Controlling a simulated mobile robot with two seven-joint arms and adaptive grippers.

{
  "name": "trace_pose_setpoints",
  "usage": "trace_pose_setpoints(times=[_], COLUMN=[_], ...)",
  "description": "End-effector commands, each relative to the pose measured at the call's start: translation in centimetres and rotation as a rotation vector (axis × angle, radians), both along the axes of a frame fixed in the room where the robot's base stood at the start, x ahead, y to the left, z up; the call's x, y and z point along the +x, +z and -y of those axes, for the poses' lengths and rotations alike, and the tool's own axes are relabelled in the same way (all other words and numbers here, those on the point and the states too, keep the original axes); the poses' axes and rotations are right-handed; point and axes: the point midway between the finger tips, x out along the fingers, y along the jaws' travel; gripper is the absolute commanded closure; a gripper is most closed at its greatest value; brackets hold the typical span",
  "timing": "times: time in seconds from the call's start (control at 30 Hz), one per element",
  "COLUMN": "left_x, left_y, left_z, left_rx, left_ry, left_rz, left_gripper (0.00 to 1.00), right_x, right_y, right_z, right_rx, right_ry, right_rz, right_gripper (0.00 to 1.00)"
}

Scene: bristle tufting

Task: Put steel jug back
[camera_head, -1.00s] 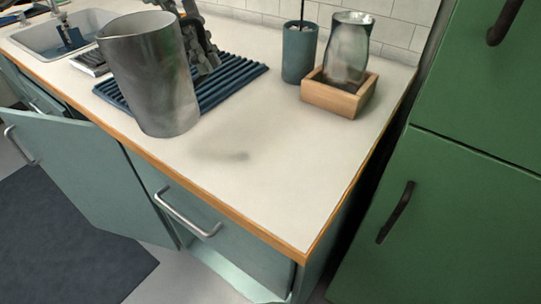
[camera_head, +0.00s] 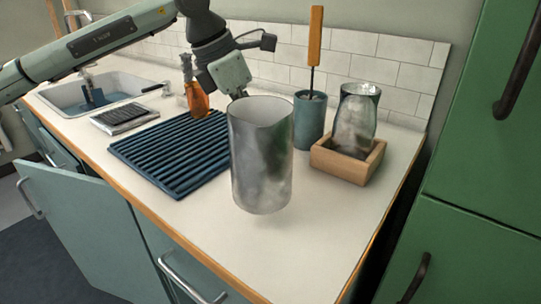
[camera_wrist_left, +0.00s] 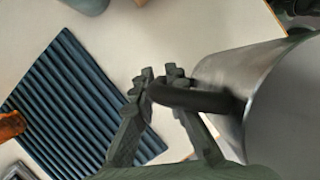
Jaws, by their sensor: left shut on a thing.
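The steel jug (camera_head: 262,165) is upright over the counter, just right of the ribbed blue mat (camera_head: 175,150). A faint shadow below it suggests it is slightly above the counter. My left gripper (camera_head: 236,82) comes in from behind the jug; its fingertips are hidden by the jug in the head view. In the left wrist view my left gripper (camera_wrist_left: 160,84) is shut on the dark handle (camera_wrist_left: 195,98) of the jug (camera_wrist_left: 225,75). My right gripper is not in view.
A wooden box (camera_head: 340,167) holding a glass-like vessel (camera_head: 354,122) stands to the right. Beside it is a blue cup (camera_head: 309,120) with a wooden-handled brush. An amber bottle (camera_head: 197,100) stands behind the mat. The sink (camera_head: 90,100) is at left. The counter's front right is clear.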

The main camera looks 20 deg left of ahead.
Motion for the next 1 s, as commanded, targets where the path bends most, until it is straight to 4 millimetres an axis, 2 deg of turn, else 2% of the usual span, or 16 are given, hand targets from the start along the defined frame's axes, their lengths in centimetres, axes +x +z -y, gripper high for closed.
trace_pose_setpoints(times=[0.1, 0.23, 0.6, 1.0], left_x=[0.4, 0.6, 0.6, 0.6], left_y=[-0.9, -1.4, -5.4, -5.7], left_z=[1.8, 2.6, 2.6, 2.6], left_rx=[-0.001, -0.002, -0.002, -0.002], left_ry=[-0.002, 0.001, 0.001, 0.000], left_rz=[0.001, 0.000, 0.001, 0.002], left_gripper=[1.00, 1.00, 1.00, 1.00], right_x=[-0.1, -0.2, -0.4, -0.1], right_y=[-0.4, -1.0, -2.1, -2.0], right_z=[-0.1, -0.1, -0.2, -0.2], right_rx=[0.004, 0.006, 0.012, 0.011], right_ry=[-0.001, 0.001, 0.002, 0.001], right_rz=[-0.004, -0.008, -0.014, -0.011], right_gripper=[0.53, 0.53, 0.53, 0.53])
